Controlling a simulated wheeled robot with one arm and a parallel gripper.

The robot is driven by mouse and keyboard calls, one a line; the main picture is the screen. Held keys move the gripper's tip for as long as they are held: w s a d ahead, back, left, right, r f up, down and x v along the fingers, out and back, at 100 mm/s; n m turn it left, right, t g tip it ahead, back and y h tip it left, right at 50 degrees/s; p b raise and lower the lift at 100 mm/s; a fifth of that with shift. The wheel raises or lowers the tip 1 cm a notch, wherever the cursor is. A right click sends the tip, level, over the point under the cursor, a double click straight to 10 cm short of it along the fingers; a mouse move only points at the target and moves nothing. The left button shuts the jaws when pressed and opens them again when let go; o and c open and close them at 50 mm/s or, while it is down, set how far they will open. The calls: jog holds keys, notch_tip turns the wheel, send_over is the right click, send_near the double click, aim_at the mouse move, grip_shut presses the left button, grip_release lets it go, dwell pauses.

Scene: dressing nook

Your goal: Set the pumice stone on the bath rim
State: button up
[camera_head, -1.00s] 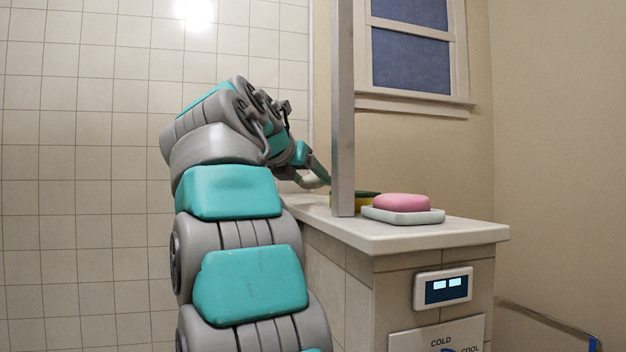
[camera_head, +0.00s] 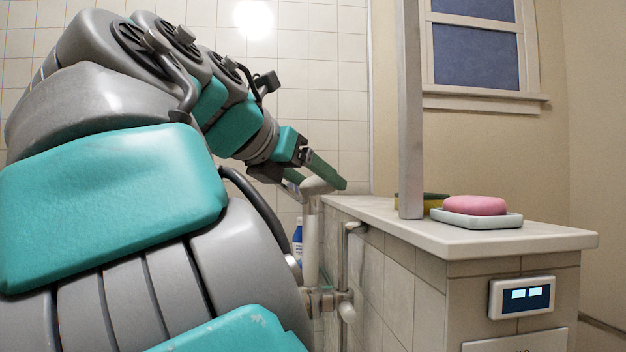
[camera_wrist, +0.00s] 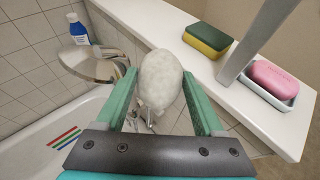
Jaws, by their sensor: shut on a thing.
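The pumice stone (camera_wrist: 160,82) is a rounded, pale grey-white lump. My gripper (camera_wrist: 160,75) is shut on it, with a green finger on each side. In the head view, my gripper (camera_head: 321,182) holds the stone (camera_head: 318,186) in the air by the far left end of the broad white ledge (camera_head: 450,232) along the bath. The ledge (camera_wrist: 205,75) passes behind and to the right of the stone in the wrist view. The white bath basin (camera_wrist: 25,125) is at lower left. The gap between stone and ledge is hard to judge.
A yellow-green sponge (camera_wrist: 208,40) and a pink soap (camera_head: 474,205) in a white dish (camera_head: 477,219) are on the ledge. A metal post (camera_head: 410,120) stands beside them. A chrome fitting (camera_wrist: 90,65) and blue-white bottle (camera_wrist: 78,30) are left. Bare ledge lies left of the sponge.

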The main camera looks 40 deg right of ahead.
jog(key=s+a, duration=0.3)
jog(key=a, duration=0.7)
jog(key=w+a+f+n+t+y, duration=0.2)
jog(key=w+a+f+n+t, duration=0.15)
jog(key=w+f, duration=0.8)
jog(key=w+a+f+n+t+y, duration=0.3)
jog(key=w+f, duration=0.5)
jog(key=w, duration=0.6)
jog(key=w+f+n+t+y, duration=0.1)
jog(key=w+f+n+y, duration=0.1)
jog(key=f, duration=1.1)
jog(key=w+a+f+n+t+y, duration=0.1)
jog(key=w+f+n+y, duration=0.1)
jog(key=f, duration=1.2)
jog(key=shift+w+n, duration=0.15)
jog(key=shift+n, duration=0.2)
jog(key=shift+r+t, duration=0.15)
jog(key=shift+t, duration=0.1)
